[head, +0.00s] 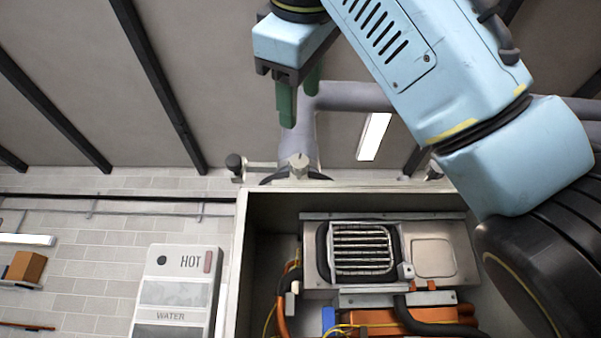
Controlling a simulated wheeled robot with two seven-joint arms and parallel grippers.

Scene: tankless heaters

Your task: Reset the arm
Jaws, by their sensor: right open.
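My right arm comes in from the right and fills the upper right of the head view. Its gripper (300,97) points down near the top centre, with two green fingers apart and nothing between them. It appears above the top edge of an open heater cabinet (243,262), in front of a grey pipe (350,97); the depth gap cannot be told. Inside the cabinet is a finned metal unit (362,250) with wires and orange pipes below it. My left gripper is out of view.
A white panel marked HOT and WATER (176,290) is left of the cabinet. Pipe fittings (298,167) stick up from the cabinet's top. A shelf with a brown box (26,267) is at far left. The space left of my gripper looks clear.

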